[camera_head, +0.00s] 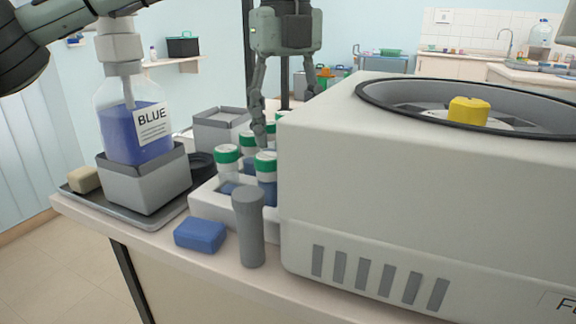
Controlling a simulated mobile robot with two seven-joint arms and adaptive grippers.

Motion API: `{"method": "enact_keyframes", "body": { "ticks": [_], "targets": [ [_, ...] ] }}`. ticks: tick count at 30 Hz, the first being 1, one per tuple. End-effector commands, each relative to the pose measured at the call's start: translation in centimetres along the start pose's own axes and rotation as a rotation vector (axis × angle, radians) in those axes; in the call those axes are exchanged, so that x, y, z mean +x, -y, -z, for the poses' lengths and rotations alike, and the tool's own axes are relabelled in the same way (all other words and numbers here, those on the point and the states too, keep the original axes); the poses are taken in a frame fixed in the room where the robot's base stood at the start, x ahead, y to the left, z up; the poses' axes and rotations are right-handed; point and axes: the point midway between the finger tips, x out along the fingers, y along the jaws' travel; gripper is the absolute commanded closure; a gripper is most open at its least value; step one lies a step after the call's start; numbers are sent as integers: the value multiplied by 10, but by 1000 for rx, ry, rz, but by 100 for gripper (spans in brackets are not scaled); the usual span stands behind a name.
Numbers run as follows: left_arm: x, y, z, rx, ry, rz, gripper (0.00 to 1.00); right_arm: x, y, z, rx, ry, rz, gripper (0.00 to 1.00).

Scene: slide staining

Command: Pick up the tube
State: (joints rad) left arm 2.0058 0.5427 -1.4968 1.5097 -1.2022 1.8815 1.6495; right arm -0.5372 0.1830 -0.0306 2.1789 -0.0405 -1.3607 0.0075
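Several tubes with green-and-white caps and blue contents stand upright in a white rack (208,208). The nearest are one tube (228,158) at the left and one tube (266,168) beside the centrifuge. More caps show behind them, partly hidden. My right gripper is not in view.
A large white centrifuge (390,200) with a yellow knob (468,110) crowds the rack's right side. A grey cylinder (249,230) and blue block (200,234) stand in front. A bottle labelled BLUE (135,145) sits in a grey holder (150,185) on a tray (130,217).

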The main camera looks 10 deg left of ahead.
Motion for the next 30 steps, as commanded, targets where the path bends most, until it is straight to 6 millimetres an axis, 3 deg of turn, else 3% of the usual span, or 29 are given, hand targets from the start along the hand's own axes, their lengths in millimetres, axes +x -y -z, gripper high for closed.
{"method": "enact_keyframes", "body": {
  "ticks": [6,14,27,30],
  "targets": [
    [28,2,0,-1,1,1,47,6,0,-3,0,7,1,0],
    [30,2,0,-2,1,2,47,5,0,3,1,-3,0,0],
    [30,2,0,-2,1,2,100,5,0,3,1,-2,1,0],
    [30,2,0,-2,1,2,100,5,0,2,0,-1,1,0]
  ]
}}
